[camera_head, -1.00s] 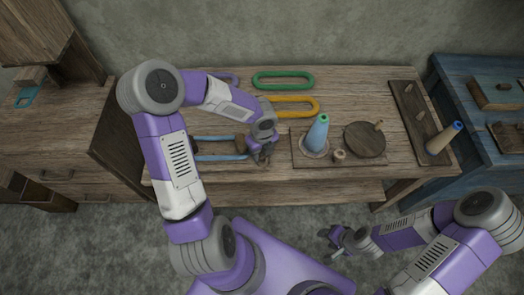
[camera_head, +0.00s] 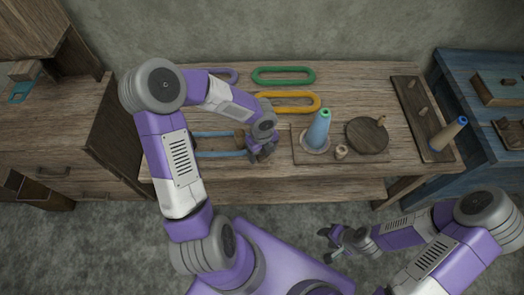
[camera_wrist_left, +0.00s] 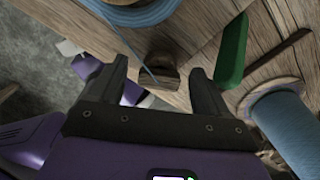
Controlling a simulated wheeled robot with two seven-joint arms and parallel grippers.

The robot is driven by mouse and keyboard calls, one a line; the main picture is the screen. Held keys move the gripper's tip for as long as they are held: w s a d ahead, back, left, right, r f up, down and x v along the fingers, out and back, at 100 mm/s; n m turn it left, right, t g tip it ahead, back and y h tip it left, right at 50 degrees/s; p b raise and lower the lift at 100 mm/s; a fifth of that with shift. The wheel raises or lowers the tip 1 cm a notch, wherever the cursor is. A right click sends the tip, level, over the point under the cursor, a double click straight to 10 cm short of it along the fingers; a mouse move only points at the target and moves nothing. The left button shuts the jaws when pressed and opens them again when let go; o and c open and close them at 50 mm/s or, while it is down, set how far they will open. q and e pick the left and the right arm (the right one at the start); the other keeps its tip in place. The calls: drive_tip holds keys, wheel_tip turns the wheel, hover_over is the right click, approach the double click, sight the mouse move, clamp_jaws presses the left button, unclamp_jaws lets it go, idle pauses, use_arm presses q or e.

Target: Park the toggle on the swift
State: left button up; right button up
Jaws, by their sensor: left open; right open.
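A small wooden piece (camera_wrist_left: 160,74), which looks like the toggle, has a blue strand running to it in the left wrist view. It lies between the spread fingers of my left gripper (camera_wrist_left: 158,80), with no clear grip on it. In the head view the left gripper (camera_head: 262,154) is low over the table, beside the blue loop (camera_head: 220,153); the toggle cannot be made out there. A round wooden disc with a peg (camera_head: 367,136) stands on a board to the right; I cannot tell whether it is the swift. My right gripper (camera_head: 330,238) is open and empty, in front of the table.
A blue cone with a green top (camera_head: 318,130) stands right of my left gripper. A small wooden knob (camera_head: 342,152) is beside it. Green (camera_head: 284,76) and yellow (camera_head: 292,102) loops lie behind. Another blue-tipped cone (camera_head: 448,134) leans at the right on a dark board (camera_head: 410,95).

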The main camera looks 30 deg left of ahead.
use_arm(q)
wheel_tip(320, 180, up, 7)
drive_tip(key=p, duration=0.3)
drive_tip(key=shift+f, duration=0.15)
drive_tip(key=shift+r+p, duration=0.35)
drive_tip(key=shift+r, duration=0.1)
